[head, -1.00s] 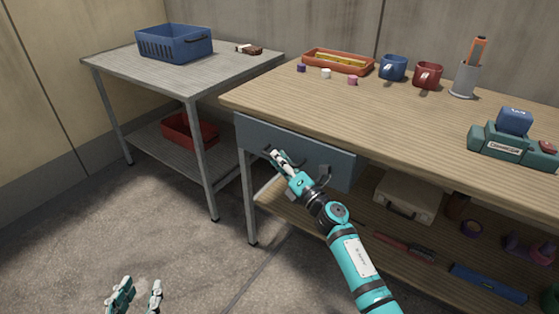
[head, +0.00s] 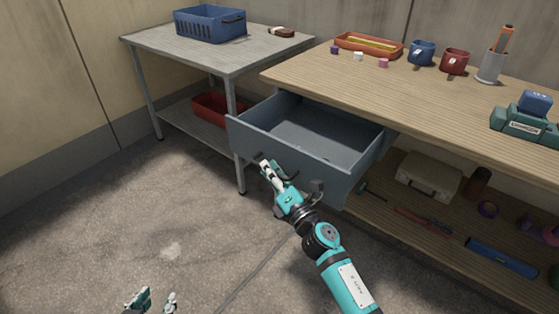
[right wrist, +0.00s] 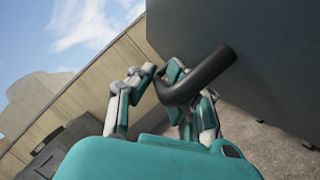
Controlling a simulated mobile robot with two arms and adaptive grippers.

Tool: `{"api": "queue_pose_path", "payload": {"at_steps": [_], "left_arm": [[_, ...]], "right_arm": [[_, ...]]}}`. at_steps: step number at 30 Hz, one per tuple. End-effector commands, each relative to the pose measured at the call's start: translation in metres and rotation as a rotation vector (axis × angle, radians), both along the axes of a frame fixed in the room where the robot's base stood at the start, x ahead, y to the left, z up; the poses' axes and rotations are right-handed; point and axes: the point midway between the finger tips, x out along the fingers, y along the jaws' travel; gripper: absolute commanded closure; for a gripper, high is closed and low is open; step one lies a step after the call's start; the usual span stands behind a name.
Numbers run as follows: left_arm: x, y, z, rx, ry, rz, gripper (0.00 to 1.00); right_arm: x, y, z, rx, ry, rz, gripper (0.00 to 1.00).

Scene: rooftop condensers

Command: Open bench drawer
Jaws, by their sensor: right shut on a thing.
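The blue-grey bench drawer (head: 318,137) is pulled well out from under the wooden workbench (head: 430,98), and the part of its inside that shows looks empty. My right gripper (head: 264,168) is at the drawer's front panel, shut on its dark handle. In the right wrist view the black handle (right wrist: 205,75) sits between the two fingers of the gripper (right wrist: 160,85), with the drawer front (right wrist: 255,55) behind it. My left gripper (head: 155,300) is low at the bottom edge of the head view, its two fingers apart and empty.
A grey metal table (head: 225,55) with a blue basket (head: 210,23) stands to the left, a red bin (head: 215,108) on its lower shelf. The bench's lower shelf holds a beige case (head: 429,176) and tools. Open concrete floor lies in front.

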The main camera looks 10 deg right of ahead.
Motion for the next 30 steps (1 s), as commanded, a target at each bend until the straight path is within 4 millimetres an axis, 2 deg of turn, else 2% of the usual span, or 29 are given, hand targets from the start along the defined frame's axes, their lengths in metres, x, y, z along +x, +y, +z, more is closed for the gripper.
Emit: {"api": "queue_pose_path", "payload": {"at_steps": [6, 17, 18, 19, 27, 30], "left_arm": [[-0.003, 0.001, -0.003, 0.005, 0.021, 0.003, 0.6], [-0.003, 0.002, -0.003, 0.005, 0.022, 0.003, 0.6], [-0.003, 0.002, -0.003, 0.005, 0.022, 0.003, 0.6], [-0.003, 0.002, -0.003, 0.005, 0.022, 0.003, 0.6], [-0.003, 0.001, -0.003, 0.004, 0.023, 0.002, 0.6], [-0.003, 0.001, -0.003, 0.004, 0.023, 0.001, 0.6]], "right_arm": [[-0.007, 0.008, -0.001, -0.001, 0.002, -0.003, 1.0], [-0.007, 0.008, -0.001, -0.001, 0.002, -0.003, 1.0], [-0.007, 0.008, -0.001, -0.001, 0.002, -0.003, 0.83], [-0.007, 0.008, -0.001, -0.001, 0.002, -0.003, 0.79], [-0.007, 0.008, -0.001, -0.001, 0.001, -0.002, 0.79], [-0.013, 0.006, -0.003, -0.001, 0.003, -0.002, 0.79]]}}
